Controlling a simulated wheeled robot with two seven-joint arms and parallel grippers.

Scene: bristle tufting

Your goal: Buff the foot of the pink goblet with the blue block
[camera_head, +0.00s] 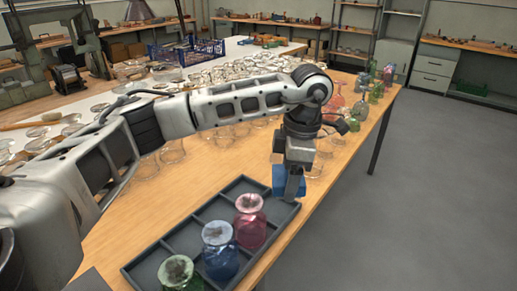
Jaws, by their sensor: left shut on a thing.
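My left gripper (293,186) is shut on the blue block (279,180), at the far right end of the dark tray (190,226). The gripper partly hides the block, and I cannot tell whether the block touches the tray. A pink glass vessel (250,224), likely the pink goblet, stands in the tray, to the left of and nearer than the block, with a clear gap between them. My right gripper is not in view.
A blue vessel (219,252) and a green vessel (178,273) stand in the tray beside the pink one. Clear glassware crowds the table behind my arm. Red and green glasses (360,110) stand toward the table's far right end. The floor (430,200) at right is clear.

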